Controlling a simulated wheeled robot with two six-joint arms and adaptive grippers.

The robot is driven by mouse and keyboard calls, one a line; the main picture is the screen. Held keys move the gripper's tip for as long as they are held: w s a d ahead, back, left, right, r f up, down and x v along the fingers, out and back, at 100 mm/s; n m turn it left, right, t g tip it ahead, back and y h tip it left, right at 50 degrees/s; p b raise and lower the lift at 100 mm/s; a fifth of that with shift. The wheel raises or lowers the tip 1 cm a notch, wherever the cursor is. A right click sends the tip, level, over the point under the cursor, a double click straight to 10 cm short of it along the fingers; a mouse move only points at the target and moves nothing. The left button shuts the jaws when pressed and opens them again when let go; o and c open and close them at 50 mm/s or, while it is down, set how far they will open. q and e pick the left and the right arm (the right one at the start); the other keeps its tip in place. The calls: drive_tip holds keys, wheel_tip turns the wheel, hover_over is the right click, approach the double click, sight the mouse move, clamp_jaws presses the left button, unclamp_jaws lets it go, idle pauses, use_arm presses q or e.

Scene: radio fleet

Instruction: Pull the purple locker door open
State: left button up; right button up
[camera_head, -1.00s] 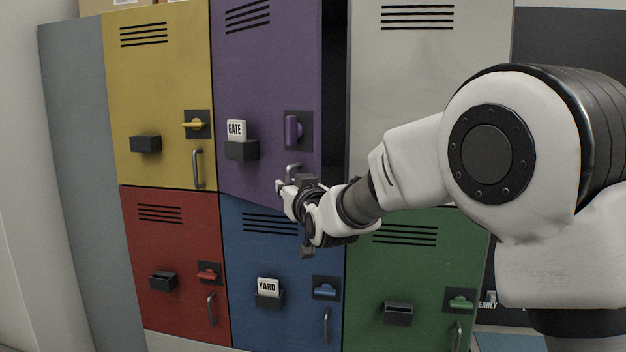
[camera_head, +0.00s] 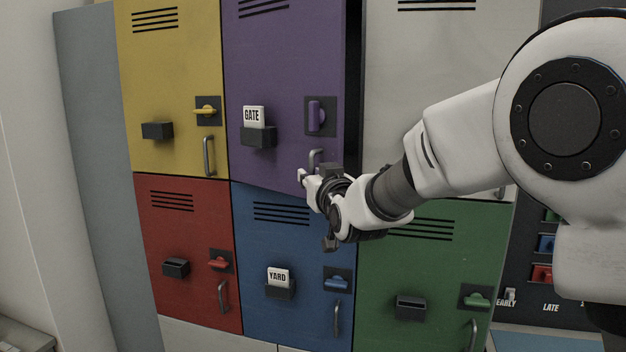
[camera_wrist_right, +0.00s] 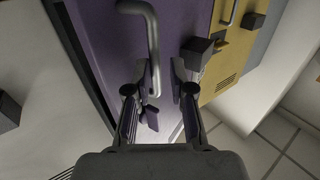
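The purple locker door (camera_head: 283,62) is in the top row with a "GATE" card in its holder. It stands slightly ajar, with a dark gap along its right edge. Its purple latch (camera_head: 315,116) is upright, and its grey handle (camera_head: 312,158) is partly hidden by my right gripper (camera_head: 315,184). In the right wrist view, the handle (camera_wrist_right: 153,40) reaches between the two fingers of my right gripper (camera_wrist_right: 160,75), closer to the left finger. The fingers are apart, with space beside the handle. My left gripper is not in view.
A yellow door (camera_head: 172,70) is left of the purple one and a white door (camera_head: 430,60) right of it. Red (camera_head: 190,230), blue (camera_head: 270,240) and green (camera_head: 430,260) doors are below, shut. A dark panel (camera_head: 530,270) stands at the right.

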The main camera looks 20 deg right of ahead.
drive_tip(key=s+a+b, duration=0.1)
drive_tip(key=s+a, duration=0.1)
drive_tip(key=s, duration=0.3)
drive_tip(key=shift+s+a+b, duration=0.3)
drive_tip(key=shift+b, duration=0.1)
